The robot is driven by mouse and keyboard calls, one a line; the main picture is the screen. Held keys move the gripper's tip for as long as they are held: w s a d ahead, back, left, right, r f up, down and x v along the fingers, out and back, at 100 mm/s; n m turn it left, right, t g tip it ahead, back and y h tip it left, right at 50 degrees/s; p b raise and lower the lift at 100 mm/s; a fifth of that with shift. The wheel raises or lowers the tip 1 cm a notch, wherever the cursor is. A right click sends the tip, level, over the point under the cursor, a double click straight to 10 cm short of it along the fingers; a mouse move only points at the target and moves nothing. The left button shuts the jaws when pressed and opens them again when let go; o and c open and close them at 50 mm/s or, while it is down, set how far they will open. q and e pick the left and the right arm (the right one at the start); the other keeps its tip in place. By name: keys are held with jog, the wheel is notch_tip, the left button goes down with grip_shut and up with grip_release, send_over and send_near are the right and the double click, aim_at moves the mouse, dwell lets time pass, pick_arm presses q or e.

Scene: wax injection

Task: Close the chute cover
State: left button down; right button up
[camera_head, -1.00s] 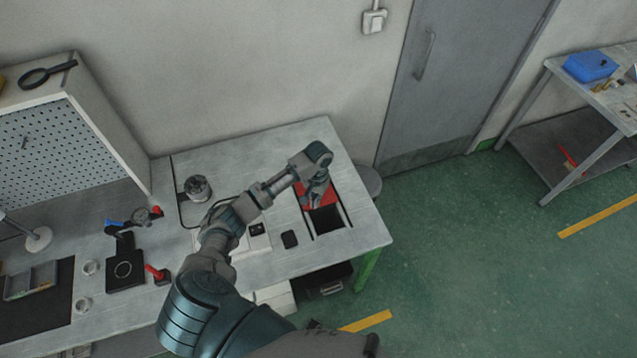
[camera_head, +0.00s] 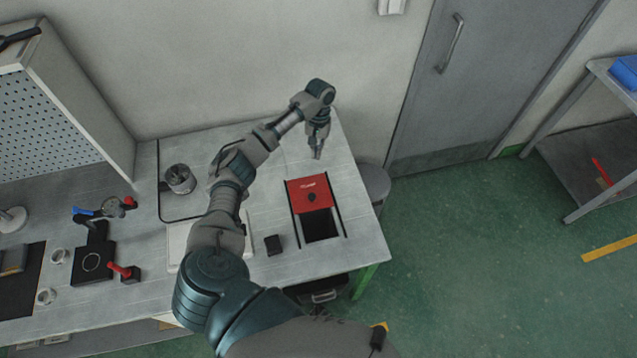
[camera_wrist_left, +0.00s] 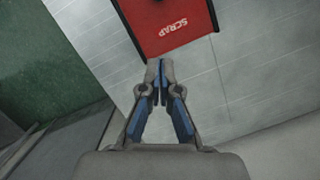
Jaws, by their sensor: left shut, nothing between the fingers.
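The chute cover (camera_head: 309,191) is a red sliding plate with a dark round knob, set between two black rails on the bench. It covers the far part of the chute; the dark opening (camera_head: 320,226) shows at the near part. The cover, marked SCRAP, also shows at the top of the left wrist view (camera_wrist_left: 172,24). My left gripper (camera_head: 317,156) is shut and empty, pointing down just beyond the cover's far edge. In the left wrist view the closed fingertips (camera_wrist_left: 160,64) are close to that edge; contact cannot be told. My right gripper is out of view.
A small black block (camera_head: 273,245) lies left of the chute.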

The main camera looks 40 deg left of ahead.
pick_arm(q)
jog(key=f, duration=0.1)
send_near(314, 192)
jog(key=f, duration=0.1)
jog(key=w+f, duration=0.1)
jog(key=f, duration=0.1)
jog(key=a+f, duration=0.1)
jog(key=shift+w+f, duration=0.15)
jog(key=shift+w, duration=0.05)
jog(key=s, duration=0.1)
jog(key=s+d+p, duration=0.1)
jog(key=s, duration=0.1)
jog(key=shift+d, duration=0.25)
jog(key=shift+s+d, duration=0.3)
jog(key=shift+s, duration=0.05)
jog(key=shift+f, duration=0.15)
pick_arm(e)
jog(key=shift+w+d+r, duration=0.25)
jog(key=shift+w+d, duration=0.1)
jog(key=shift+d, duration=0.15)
pick_arm(q)
jog(key=shift+w, duration=0.1)
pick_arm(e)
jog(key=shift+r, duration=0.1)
